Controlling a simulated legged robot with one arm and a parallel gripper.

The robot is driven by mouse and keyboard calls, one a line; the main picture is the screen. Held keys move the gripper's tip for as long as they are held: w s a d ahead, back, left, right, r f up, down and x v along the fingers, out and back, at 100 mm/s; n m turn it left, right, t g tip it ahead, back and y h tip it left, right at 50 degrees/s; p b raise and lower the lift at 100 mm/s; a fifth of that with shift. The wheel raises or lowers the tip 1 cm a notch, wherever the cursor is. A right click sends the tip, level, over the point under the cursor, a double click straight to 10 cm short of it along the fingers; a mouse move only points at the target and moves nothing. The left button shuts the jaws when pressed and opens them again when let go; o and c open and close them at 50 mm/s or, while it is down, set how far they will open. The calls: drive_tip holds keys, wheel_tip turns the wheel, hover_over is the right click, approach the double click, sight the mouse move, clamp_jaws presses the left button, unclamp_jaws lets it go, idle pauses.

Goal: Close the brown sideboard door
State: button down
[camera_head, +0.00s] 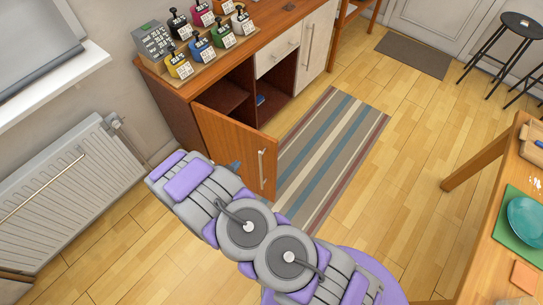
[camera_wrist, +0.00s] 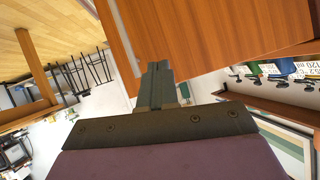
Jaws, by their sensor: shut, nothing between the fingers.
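The brown sideboard (camera_head: 168,115) stands at the upper middle of the head view. Its brown door (camera_head: 225,143) is swung open toward me, with a vertical metal handle (camera_head: 262,166) near its free edge. The compartment behind it shows dark shelves and a small blue item. My gripper (camera_wrist: 158,68) is shut and empty in the wrist view, its fingertips in front of the door panel (camera_wrist: 215,30). I cannot tell whether they touch it. In the head view my arm lies beside the door's outer left face and covers its lower left part.
A white radiator (camera_head: 65,195) is at left. A striped rug (camera_head: 335,150) lies right of the door. A wooden table (camera_head: 492,240) is at right, and black stools (camera_head: 520,28) stand at the far right.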

drive_tip(key=s+d+f+t+h, duration=0.2)
drive_tip(key=s+d+t+h, duration=0.2)
drive_tip(key=s+d, duration=0.2)
drive_tip(key=b, duration=0.3)
approach(276, 150)
drive_tip(key=shift+n, duration=0.4)
drive_tip(key=x, duration=0.5)
drive_tip(key=shift+w+d+f, duration=0.1)
drive_tip(key=shift+w+d, duration=0.05)
drive_tip(key=shift+w, duration=0.25)
drive_tip(key=shift+w+d, duration=0.35)
drive_tip(key=shift+w, duration=0.1)
drive_tip(key=shift+a, duration=0.1)
